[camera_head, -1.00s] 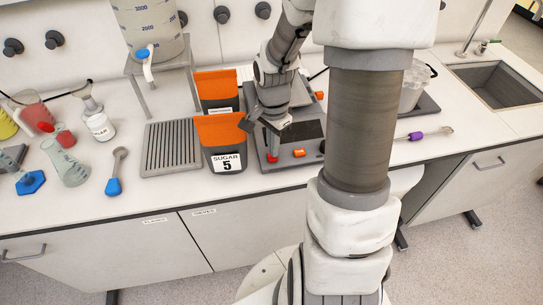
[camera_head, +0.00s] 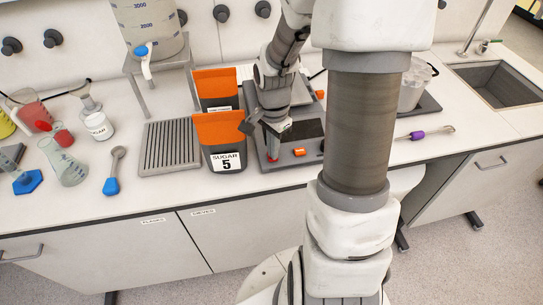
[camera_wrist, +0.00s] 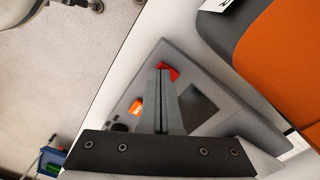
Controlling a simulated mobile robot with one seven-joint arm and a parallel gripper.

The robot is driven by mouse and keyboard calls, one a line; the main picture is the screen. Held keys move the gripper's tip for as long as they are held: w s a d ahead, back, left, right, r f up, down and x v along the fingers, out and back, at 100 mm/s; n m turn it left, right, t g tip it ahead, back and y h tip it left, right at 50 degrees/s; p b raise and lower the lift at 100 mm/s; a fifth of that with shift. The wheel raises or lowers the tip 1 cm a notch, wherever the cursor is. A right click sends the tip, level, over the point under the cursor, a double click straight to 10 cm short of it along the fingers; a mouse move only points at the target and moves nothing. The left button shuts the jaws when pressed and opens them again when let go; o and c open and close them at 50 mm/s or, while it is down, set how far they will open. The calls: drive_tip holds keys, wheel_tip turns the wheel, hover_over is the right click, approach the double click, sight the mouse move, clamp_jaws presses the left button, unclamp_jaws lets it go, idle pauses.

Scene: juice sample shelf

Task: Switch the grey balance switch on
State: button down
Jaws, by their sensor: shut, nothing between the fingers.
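The grey balance (camera_head: 312,155) stands on the bench, with a dark panel on its top. It also shows in the wrist view (camera_wrist: 178,53). Its front edge carries a red part (camera_wrist: 173,71) and an orange part with pale marks (camera_wrist: 136,107), also in the head view (camera_head: 299,152). A dark round part (camera_wrist: 120,127) lies beyond the orange one. I cannot tell which of these is the switch. My gripper (camera_wrist: 164,72) is shut and empty, pointing down. Its fingertips are at the red part and partly cover it; contact is unclear. In the head view my gripper (camera_head: 273,154) is over the balance's front left corner.
An orange and grey sugar bin (camera_head: 221,130) stands close left of the balance, with another bin (camera_head: 216,85) behind. A ribbed grey tray (camera_head: 170,147) lies further left. A purple-handled tool (camera_head: 417,135) and a sink (camera_head: 490,85) are to the right.

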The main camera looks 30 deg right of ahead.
drive_tip(key=shift+f, duration=0.2)
drive_tip(key=shift+r+p, duration=2.55)
drive_tip(key=shift+r, duration=1.05)
